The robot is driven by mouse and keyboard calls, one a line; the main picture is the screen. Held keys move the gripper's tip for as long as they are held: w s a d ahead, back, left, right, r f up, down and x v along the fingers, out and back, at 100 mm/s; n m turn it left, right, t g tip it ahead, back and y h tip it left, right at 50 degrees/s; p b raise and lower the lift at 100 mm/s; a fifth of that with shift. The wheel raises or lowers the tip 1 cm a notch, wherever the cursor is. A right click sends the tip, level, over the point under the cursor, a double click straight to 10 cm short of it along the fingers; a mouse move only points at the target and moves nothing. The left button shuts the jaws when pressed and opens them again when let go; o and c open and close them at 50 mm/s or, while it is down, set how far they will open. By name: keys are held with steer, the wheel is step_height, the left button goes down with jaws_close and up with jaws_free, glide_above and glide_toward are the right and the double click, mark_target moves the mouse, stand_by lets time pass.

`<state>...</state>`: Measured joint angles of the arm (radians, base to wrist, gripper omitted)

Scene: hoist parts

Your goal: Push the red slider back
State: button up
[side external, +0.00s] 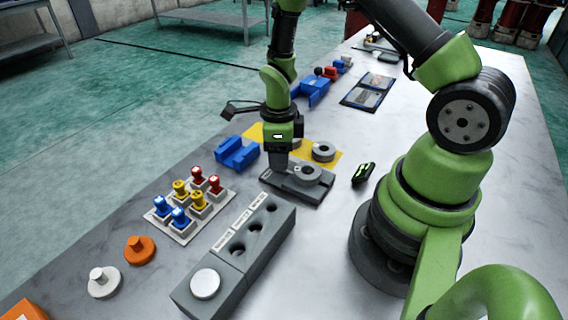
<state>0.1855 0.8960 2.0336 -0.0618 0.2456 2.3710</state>
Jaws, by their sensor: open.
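A small red part (330,72), which may be the red slider, shows at the far end of the bench beside a blue block (315,88). It is too small to tell its exact shape or position along any track. My gripper (277,165) points down over a dark grey fixture (312,193) in the middle of the bench, well apart from the red part. It is open, and its fingertips are hard to make out against the fixture. I see nothing held in it.
Grey rings (323,151) stand near my gripper by a yellow mat (257,133). A blue cradle (237,153) is to the left. A tray (183,240) of red, yellow and blue pegs and a grey holed block (262,262) are nearer. Dark panels (368,90) lie at the back.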

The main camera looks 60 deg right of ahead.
steer(key=shift+r, duration=2.95)
